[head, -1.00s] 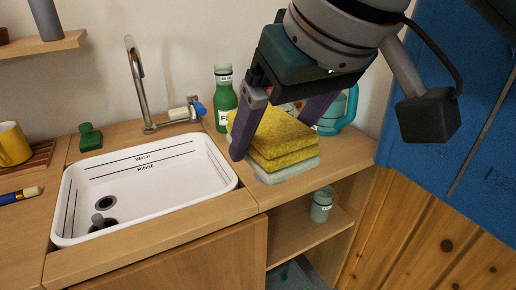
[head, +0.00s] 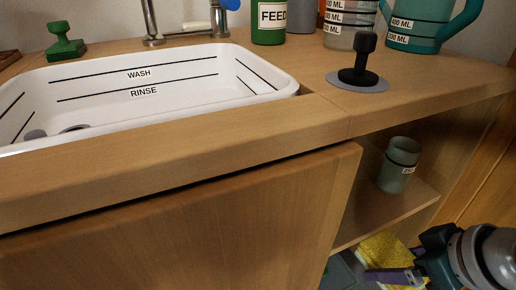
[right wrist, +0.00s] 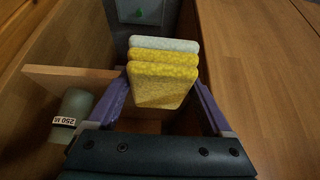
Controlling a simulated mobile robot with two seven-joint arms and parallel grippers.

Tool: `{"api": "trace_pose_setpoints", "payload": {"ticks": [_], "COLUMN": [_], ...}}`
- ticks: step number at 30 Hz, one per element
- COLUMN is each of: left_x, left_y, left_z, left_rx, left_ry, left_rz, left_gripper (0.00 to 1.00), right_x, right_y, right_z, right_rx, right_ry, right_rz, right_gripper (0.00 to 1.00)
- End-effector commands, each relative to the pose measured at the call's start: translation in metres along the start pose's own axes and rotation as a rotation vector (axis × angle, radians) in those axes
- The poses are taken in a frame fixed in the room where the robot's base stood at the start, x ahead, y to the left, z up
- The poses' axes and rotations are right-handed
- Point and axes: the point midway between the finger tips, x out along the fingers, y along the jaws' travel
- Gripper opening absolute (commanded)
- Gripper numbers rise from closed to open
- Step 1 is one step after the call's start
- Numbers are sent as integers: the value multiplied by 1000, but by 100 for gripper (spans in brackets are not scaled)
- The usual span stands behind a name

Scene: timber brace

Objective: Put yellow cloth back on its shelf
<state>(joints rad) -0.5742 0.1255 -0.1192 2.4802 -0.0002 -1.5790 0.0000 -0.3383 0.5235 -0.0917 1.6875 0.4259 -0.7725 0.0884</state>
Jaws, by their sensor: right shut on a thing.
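The yellow cloth (head: 383,258) is a folded, speckled yellow stack with a paler layer at one side. In the head view it is low at the bottom right, below the shelf board (head: 415,207) of the open cabinet. My right gripper (head: 392,275) is shut on it. In the right wrist view the yellow cloth (right wrist: 160,85) stands between the two purple fingers, above or in front of a grey surface. I cannot tell whether it touches anything below. The fingers hide part of its sides. My left gripper is not in view.
A grey-green cup (head: 398,166) stands on the shelf board; it also shows in the right wrist view (right wrist: 72,112). On the counter are a white sink (head: 200,75), a black-handled grey disc (head: 358,75), a green bottle (head: 269,25) and a teal jug (head: 420,25).

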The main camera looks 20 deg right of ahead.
Motion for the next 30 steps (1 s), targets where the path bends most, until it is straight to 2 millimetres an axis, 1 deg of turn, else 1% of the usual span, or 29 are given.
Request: {"api": "trace_pose_setpoints", "payload": {"ticks": [1,2,4,12,16,19,24,26,30], "left_x": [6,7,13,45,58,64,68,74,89], "left_y": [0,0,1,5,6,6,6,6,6], "left_z": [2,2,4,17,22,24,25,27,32], "left_rx": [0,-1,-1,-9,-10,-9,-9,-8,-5], "left_ry": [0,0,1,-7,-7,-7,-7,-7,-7], "left_rz": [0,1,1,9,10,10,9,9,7], "left_gripper": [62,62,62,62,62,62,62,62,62], "right_x": [6,8,15,53,66,72,76,81,94], "right_y": [3,4,4,4,4,3,3,3,3], "right_z": [3,1,-9,-72,-97,-110,-120,-126,-145], "right_rx": [0,0,2,2,3,2,2,2,2], "right_ry": [1,2,6,9,6,3,2,3,4], "right_rz": [1,1,1,-1,-1,-1,-1,-2,-2], "right_gripper": [24,24,24,24,24,24,24,24,24]}}
